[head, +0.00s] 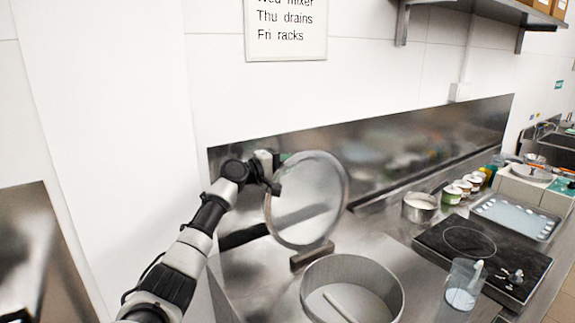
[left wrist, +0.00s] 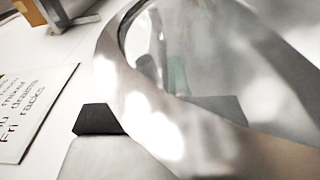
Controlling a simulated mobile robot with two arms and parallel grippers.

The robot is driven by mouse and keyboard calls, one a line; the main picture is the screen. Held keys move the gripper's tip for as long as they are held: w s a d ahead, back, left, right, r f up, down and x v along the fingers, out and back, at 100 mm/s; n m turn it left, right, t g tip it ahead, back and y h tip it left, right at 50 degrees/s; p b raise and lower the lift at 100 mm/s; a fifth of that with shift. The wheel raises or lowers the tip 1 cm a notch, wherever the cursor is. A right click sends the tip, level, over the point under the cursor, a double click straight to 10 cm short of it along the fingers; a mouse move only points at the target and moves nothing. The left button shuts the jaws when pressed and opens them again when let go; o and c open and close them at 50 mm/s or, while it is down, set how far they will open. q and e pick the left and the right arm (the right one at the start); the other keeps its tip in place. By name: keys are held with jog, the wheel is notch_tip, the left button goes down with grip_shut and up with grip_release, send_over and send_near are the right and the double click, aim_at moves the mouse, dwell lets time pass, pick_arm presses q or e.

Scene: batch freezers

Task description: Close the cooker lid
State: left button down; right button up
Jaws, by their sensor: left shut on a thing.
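The cooker lid (head: 308,205), a round clear disc with a metal rim, stands nearly upright behind the cooker pot in the head view. The open round metal pot (head: 391,284) stands at the bottom centre, with a pale stick-like thing inside. My left gripper (head: 275,182) is at the lid's upper left edge, shut on its rim. In the left wrist view the lid rim (left wrist: 150,122) passes between the dark fingers, one seen through the clear part. My right gripper is not in view.
Right of the pot stand a clear jug (head: 459,298) and a black hob (head: 482,252). A small steel pan (head: 420,208), several small jars and a tray (head: 515,217) are farther back. A wall sign (head: 286,28) hangs above; a steel backsplash runs behind the counter.

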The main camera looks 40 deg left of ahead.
pick_arm(q)
jog(key=shift+d+f, duration=0.1)
jog(key=shift+f, duration=0.1)
jog(key=s+d+m+p, duration=0.1)
jog(key=s+d+m, duration=0.1)
jog(key=d, duration=0.6)
jog(key=s+d+m+p, duration=0.2)
jog(key=d+m, duration=0.3)
jog(key=d, duration=0.2)
jog(key=shift+s+d+r, duration=0.3)
jog(key=shift+d, duration=0.1)
jog(key=c, duration=1.3)
grip_release()
jog(key=shift+a, duration=0.1)
jog(key=shift+o, duration=0.7)
jog(key=shift+a, duration=0.2)
jog(key=shift+d, duration=0.1)
